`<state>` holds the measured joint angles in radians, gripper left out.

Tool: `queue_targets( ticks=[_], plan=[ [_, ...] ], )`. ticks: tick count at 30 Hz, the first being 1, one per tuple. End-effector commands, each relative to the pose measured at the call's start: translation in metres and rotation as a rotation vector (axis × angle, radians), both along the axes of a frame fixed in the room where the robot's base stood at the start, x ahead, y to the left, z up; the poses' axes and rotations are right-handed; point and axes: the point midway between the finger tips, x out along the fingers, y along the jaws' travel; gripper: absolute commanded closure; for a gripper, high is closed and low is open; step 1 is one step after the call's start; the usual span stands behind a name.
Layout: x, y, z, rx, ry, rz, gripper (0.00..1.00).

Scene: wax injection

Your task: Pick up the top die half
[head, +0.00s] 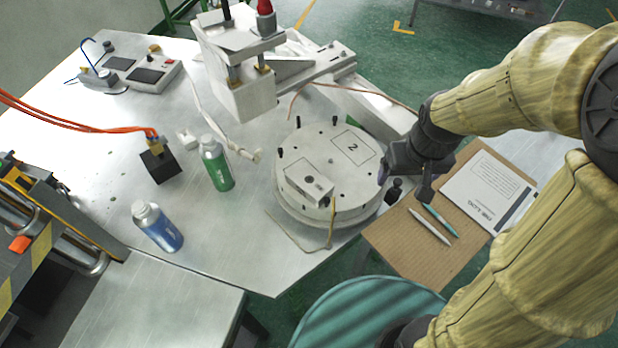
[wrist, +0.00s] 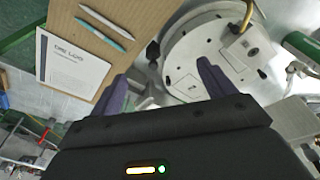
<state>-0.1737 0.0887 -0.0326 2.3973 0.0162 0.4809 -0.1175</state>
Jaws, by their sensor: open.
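A light grey rectangular block (head: 308,182) with a dark round hole in its top lies on the near left part of a round white plate (head: 330,150) marked 2. It looks like the die; I cannot make out a seam between its halves. The block also shows in the wrist view (wrist: 248,50), upper right, with a yellow cable beside it. My gripper (head: 404,182) is open and empty at the right edge of the round plate, apart from the block. In the wrist view its two purple fingers (wrist: 163,84) are spread, with the block to the right of them.
Dark pins stand up from the plate. A green bottle (head: 217,165) and a blue bottle (head: 158,228) stand to the left. A press (head: 240,70) rises behind. A brown board (head: 412,250) with pens and a paper (head: 487,190) lies right of the plate.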

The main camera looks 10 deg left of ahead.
Motion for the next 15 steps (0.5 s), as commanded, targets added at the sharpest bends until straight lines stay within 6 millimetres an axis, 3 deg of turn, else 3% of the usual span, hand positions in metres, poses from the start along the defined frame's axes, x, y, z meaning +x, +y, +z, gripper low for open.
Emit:
queue_targets(
  ticks=[1,6,12,15],
  plan=[
    [0.011,0.022,0.01,-0.007,0.015,0.087,0.18],
    [0.032,0.092,0.03,-0.038,0.072,0.364,0.18],
    [0.035,0.175,0.048,-0.077,0.129,0.661,0.18],
    [0.031,0.199,0.052,-0.091,0.145,0.746,0.18]
  ],
)
